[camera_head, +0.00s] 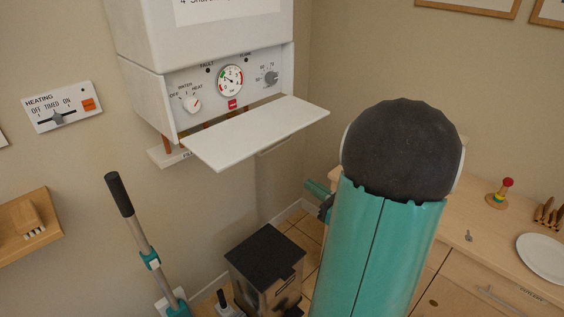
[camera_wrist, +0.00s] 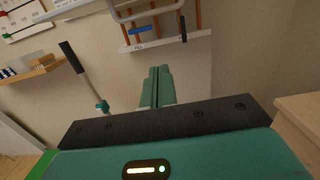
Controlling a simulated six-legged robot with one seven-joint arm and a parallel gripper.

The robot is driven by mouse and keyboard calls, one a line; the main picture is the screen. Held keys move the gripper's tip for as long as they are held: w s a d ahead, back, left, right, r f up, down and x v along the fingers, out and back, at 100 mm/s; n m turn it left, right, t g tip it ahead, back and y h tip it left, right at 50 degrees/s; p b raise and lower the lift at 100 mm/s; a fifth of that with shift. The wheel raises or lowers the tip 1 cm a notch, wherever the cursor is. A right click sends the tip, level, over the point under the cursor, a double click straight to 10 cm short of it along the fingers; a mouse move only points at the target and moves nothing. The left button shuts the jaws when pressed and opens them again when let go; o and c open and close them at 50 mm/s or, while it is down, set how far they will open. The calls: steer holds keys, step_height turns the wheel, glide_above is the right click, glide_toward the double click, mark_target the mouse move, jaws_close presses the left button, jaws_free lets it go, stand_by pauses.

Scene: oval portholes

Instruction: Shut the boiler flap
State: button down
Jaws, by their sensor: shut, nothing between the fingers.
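The white boiler (camera_head: 205,40) hangs on the wall. Its white flap (camera_head: 258,130) stands open, sticking out roughly level below the control panel (camera_head: 225,85), with a grip strip under its front edge. My gripper (camera_head: 318,188) is below and to the right of the flap, apart from it, and partly hidden by my arm. In the wrist view its teal fingers (camera_wrist: 157,88) are shut together with nothing between them. They point toward the wall below the boiler's pipes. A pale curved bar crosses the top of that view; I cannot tell if it belongs to the flap.
A white strip (camera_wrist: 165,43) with copper pipes, a blue lever and a black lever is under the boiler. A black-handled pole (camera_head: 120,195) stands at left, and a dark-lidded bin (camera_head: 264,254) is on the floor. A wooden counter (camera_head: 480,220) with a plate is at right.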

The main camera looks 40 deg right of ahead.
steer(key=w+r, duration=0.4)
steer(key=w, duration=0.6)
steer(key=shift+w+r, duration=0.15)
steer(key=shift+r, duration=0.15)
steer(key=shift+a+r, duration=0.1)
steer(key=shift+r, duration=0.05)
steer(key=shift+s+r+g, duration=0.2)
steer(key=shift+r+g, duration=0.1)
steer(key=shift+r, duration=0.15)
